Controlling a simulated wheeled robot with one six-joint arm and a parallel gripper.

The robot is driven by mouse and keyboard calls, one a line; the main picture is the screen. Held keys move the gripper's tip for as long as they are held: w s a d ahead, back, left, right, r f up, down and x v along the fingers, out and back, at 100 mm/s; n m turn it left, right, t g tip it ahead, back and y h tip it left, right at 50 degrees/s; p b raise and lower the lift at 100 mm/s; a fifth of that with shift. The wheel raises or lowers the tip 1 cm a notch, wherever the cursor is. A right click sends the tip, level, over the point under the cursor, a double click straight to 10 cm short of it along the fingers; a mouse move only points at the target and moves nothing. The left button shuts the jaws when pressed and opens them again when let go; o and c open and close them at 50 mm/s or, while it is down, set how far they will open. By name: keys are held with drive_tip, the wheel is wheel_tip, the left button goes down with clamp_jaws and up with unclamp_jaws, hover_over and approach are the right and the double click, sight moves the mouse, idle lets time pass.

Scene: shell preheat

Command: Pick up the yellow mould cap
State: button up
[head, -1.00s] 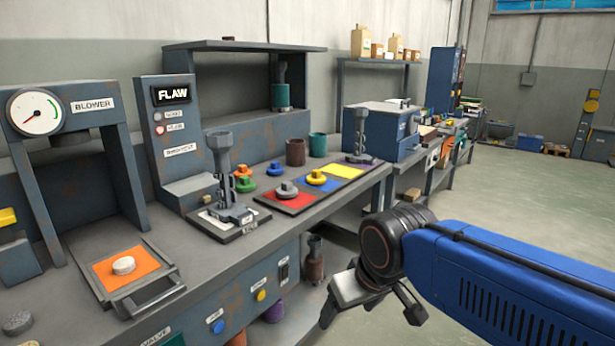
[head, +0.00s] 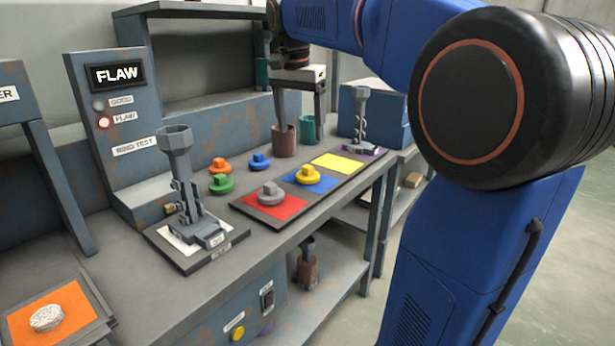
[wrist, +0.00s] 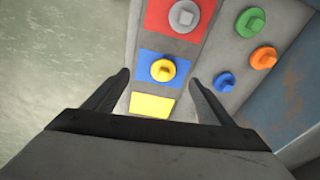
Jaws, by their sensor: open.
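The yellow mould cap (head: 307,174) sits on the blue square of the coloured mat on the bench. In the wrist view the yellow cap (wrist: 163,70) lies between the fingertips in the picture, its square knob facing up. My gripper (head: 300,120) is in the air over the bench, with its fingers pointing down. In the wrist view my gripper (wrist: 160,78) has its fingers wide apart with nothing held. The gap in height between fingers and cap is hard to judge, but they look well above it.
A grey cap (head: 271,193) sits on the red square beside the yellow cap. Green (head: 221,184), orange (head: 219,166) and blue (head: 259,161) caps stand behind the mat. The yellow square (head: 338,162) is bare. A brown cup (head: 285,140) and a purple-based clamp stand (head: 360,120) are nearby.

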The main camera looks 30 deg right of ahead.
drive_tip(key=w+d+r+m, duration=0.2)
drive_tip(key=w, duration=0.1)
approach(307, 166)
drive_tip(key=shift+g, duration=0.3)
wheel_tip(307, 166, down, 5)
drive_tip(key=shift+d, duration=0.15)
drive_tip(key=shift+w+d+f, duration=0.15)
drive_tip(key=shift+d+f, duration=0.05)
drive_tip(key=shift+f, duration=0.75)
drive_tip(key=shift+w+d+f, duration=0.1)
drive_tip(key=shift+d+f, duration=0.05)
drive_tip(key=shift+f, duration=0.75)
drive_tip(key=shift+w+d+f, duration=0.15)
drive_tip(key=shift+d+f, duration=0.05)
drive_tip(key=shift+f, duration=0.75)
drive_tip(key=c, duration=1.2)
